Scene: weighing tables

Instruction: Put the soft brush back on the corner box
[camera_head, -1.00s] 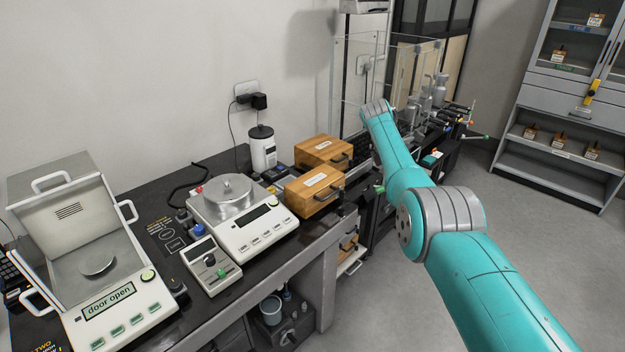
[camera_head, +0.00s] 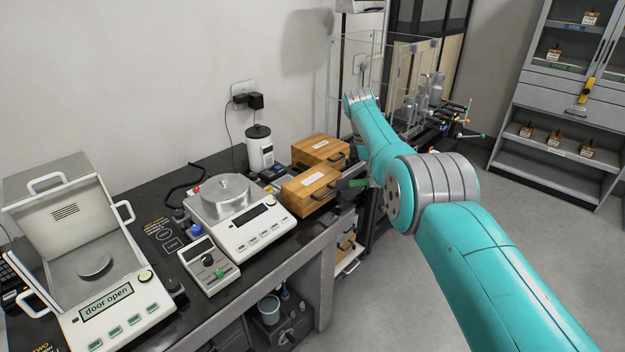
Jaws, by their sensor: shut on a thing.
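A green piece (camera_head: 352,183), apparently the soft brush, sticks out to the left from behind my arm, in front of the near wooden box's handle. My gripper (camera_head: 371,182) is almost wholly hidden by my teal forearm; only a small dark part shows at the right end of the green piece, and it is shut on it. The near wooden box (camera_head: 300,195), which looks like the corner box, sits at the table's right front corner. Its top carries a white label. I cannot tell whether the brush touches the box.
A second wooden box (camera_head: 318,148) stands behind. Left of the boxes are a balance with a steel pan (camera_head: 262,232), a white canister (camera_head: 259,148) and a small meter (camera_head: 208,266). A balance with an open lid (camera_head: 118,300) stands far left. A clear glass enclosure (camera_head: 350,65) rises behind my arm.

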